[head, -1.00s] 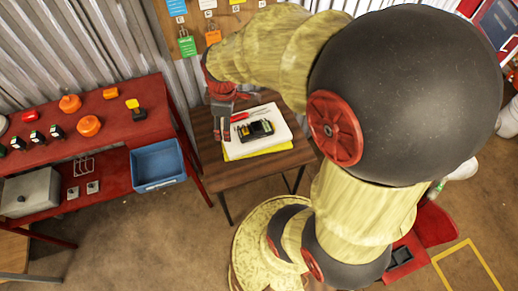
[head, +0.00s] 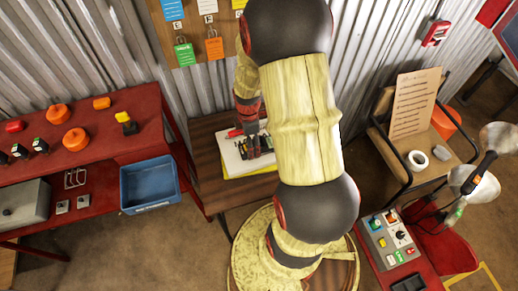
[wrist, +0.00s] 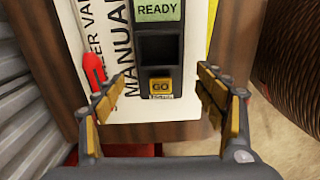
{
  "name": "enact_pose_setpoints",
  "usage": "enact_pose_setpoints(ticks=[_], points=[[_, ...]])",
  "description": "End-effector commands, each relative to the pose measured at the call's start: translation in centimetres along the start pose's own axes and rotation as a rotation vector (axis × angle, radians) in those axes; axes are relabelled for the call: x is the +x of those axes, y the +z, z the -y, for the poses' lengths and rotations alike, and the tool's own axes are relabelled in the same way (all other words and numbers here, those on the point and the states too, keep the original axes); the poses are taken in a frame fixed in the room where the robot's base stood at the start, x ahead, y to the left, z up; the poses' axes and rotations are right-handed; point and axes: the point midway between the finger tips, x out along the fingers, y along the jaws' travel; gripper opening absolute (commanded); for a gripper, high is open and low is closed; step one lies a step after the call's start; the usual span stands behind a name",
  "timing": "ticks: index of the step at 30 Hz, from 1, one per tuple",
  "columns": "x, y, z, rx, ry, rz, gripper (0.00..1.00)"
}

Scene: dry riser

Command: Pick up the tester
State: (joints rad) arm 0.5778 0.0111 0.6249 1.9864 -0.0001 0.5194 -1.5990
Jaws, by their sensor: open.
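The tester (wrist: 160,52) is a dark device with a green READY display and an orange GO button, seen in the wrist view. It lies on a white manual (wrist: 118,112) on a small wooden table (head: 207,158). My gripper (wrist: 161,82) is open above it, with one finger on each side of the tester's lower end in the picture. Gaps show between the fingers and the tester. In the head view my gripper (head: 252,128) is over the manual and largely hides the tester.
A red tool handle (wrist: 93,70) lies on the manual beside my left finger. A red bench (head: 120,150) with orange items and a blue bin (head: 150,185) stands to the left. A corrugated wall (head: 110,40) and a tag board (head: 190,50) are behind the table.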

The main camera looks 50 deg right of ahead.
Motion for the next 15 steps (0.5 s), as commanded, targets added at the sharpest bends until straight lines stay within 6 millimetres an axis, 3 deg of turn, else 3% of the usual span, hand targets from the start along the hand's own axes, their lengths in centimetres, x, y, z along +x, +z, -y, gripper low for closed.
enact_pose_setpoints(ticks=[1,4,11,15], points=[[1.2,0.0,0.1,0.0,-0.003,0.0,0.71],[2.2,0.0,0.0,0.0,-0.001,0.0,0.71],[2.3,0.0,0.0,0.0,0.0,0.0,0.71],[2.3,0.0,0.0,0.0,0.0,0.0,0.64]])
